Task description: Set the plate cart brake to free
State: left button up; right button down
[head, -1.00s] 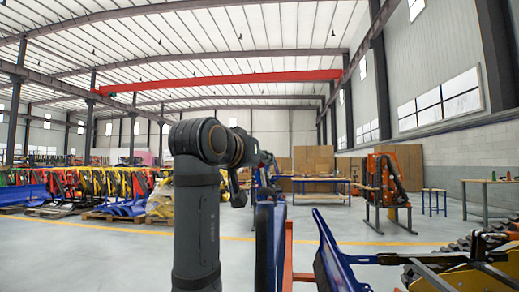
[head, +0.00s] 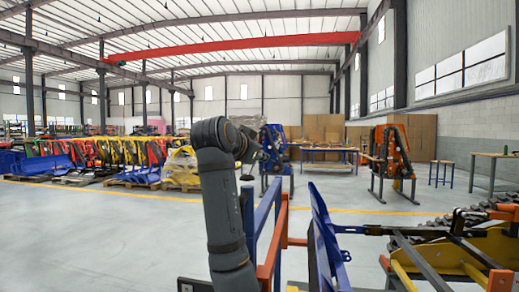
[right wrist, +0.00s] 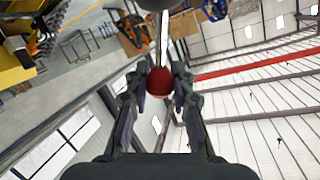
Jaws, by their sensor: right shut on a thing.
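In the right wrist view, my right gripper (right wrist: 160,84) is shut on a red ball knob (right wrist: 159,82), one finger on each side. A thin grey rod (right wrist: 163,45) runs from the knob away from the gripper. In the head view, one of my arms rises left of the middle; its hand end is partly hidden behind its wrist, and I cannot make out the red knob there. Beside this arm stands a frame of blue (head: 264,208) and orange (head: 272,256) bars. I cannot tell the brake's setting. My left gripper is not in view.
A blue tilted panel (head: 325,238) stands right of the bars. A yellow tracked carrier (head: 450,258) fills the lower right. An orange machine (head: 395,155) and a workbench (head: 492,172) stand farther back. Open floor (head: 95,235) lies to the left.

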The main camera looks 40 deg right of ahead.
jog(key=shift+s+d+f+m, duration=0.2)
jog(key=shift+s+d+m, duration=0.1)
jog(key=shift+m, duration=0.2)
jog(key=c, duration=1.1)
grip_release()
jog(key=v, duration=1.2)
jog(key=shift+s+r, duration=0.1)
jog(key=shift+s, duration=0.05)
